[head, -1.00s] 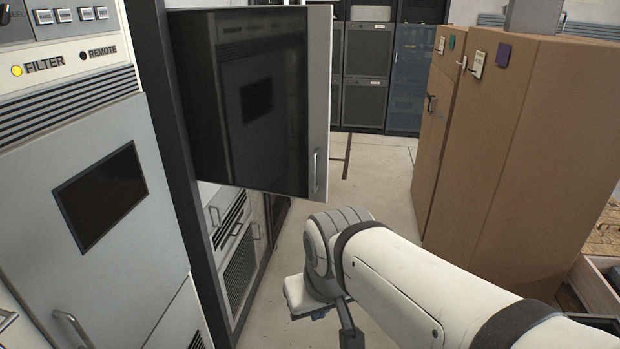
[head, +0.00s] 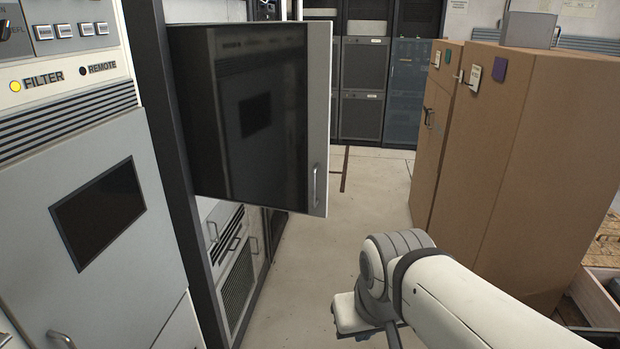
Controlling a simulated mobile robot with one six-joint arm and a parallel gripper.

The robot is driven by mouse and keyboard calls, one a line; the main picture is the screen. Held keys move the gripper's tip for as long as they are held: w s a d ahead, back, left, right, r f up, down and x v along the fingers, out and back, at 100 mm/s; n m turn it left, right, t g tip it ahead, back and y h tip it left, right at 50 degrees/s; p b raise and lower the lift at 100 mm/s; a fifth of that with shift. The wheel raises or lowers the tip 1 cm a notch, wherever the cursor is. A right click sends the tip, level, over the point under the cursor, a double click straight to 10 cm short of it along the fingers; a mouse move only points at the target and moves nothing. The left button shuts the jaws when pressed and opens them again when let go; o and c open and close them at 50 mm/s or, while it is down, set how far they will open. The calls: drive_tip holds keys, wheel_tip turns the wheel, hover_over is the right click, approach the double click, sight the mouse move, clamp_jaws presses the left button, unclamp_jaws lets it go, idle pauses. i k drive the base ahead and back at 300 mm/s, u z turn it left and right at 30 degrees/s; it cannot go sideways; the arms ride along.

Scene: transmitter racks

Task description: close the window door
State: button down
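The window door (head: 255,115) stands open at the upper left of the middle, swung out from its rack over the aisle. It has a dark glassy pane and a light grey edge frame with a handle (head: 315,186) at the lower right. My arm reaches in from the lower right, and its pale wrist end is below and to the right of the door, apart from it. The gripper fingers cannot be made out, so I cannot tell whether they are open or shut.
A grey transmitter cabinet (head: 85,255) with a small dark screen stands close on the left. Brown cabinets (head: 530,150) line the right side. Dark racks (head: 362,90) stand at the back. The aisle floor (head: 335,240) between them is clear.

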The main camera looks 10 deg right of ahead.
sight(254, 98)
drive_tip(key=z, duration=0.05)
drive_tip(key=i, duration=1)
drive_tip(key=u, duration=0.05)
